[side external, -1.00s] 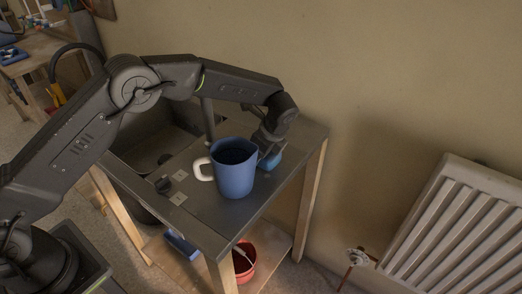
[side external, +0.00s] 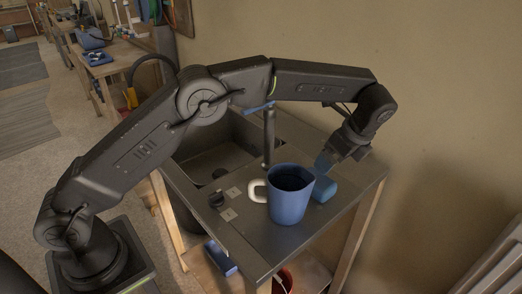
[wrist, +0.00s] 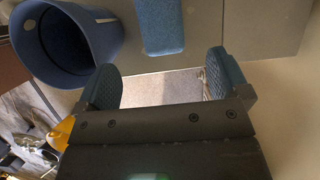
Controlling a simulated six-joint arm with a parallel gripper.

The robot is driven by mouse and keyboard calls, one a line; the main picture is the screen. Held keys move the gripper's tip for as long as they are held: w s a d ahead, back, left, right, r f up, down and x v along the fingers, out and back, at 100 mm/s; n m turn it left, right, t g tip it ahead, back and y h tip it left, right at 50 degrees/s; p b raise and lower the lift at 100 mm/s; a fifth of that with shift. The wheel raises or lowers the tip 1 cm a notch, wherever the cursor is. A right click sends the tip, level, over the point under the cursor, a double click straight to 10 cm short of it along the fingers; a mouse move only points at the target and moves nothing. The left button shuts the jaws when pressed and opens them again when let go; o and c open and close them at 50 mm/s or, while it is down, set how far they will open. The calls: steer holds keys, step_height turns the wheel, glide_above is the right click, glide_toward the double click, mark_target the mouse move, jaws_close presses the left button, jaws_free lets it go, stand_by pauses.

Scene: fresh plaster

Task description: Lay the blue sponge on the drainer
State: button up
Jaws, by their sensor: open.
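The blue sponge (side external: 325,189) rests on the grey metal worktop, just right of the blue jug (side external: 290,200). In the wrist view the speckled sponge (wrist: 160,24) lies beyond the fingertips, close to the jug (wrist: 66,45). My gripper (side external: 326,162) is tilted above the sponge, with its blue finger pads apart. In the wrist view the open jaws (wrist: 162,80) have nothing between them. The flat worktop beside the sink (side external: 262,225) looks like the drainer; no separate rack shows.
The sink basin (side external: 215,160) and its upright tap (side external: 268,138) are behind the jug. A dark knob (side external: 216,199) sits at the worktop's left. A blue item (side external: 220,258) and a red pot (side external: 283,281) are below. The wall is close behind.

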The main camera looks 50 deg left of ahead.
steer(key=shift+r, duration=0.15)
steer(key=s+a+r+n+t+h, duration=0.25)
steer(key=s+a+r+n, duration=0.6)
steer(key=s+r, duration=0.45)
steer(key=s+a+f+n+t+h, duration=0.1)
steer(key=s+n, duration=0.3)
steer(key=s, duration=0.6)
steer(key=s+a+f+n+t+h, duration=0.1)
steer(key=s+a+f+n+t, duration=0.1)
steer(key=s+n, duration=0.3)
steer(key=s+a, duration=0.1)
steer(key=s, duration=0.3)
steer(key=shift+s+f, duration=0.15)
steer(key=shift+s, duration=0.2)
steer(key=shift+a+n, duration=0.1)
steer(key=shift+n, duration=0.15)
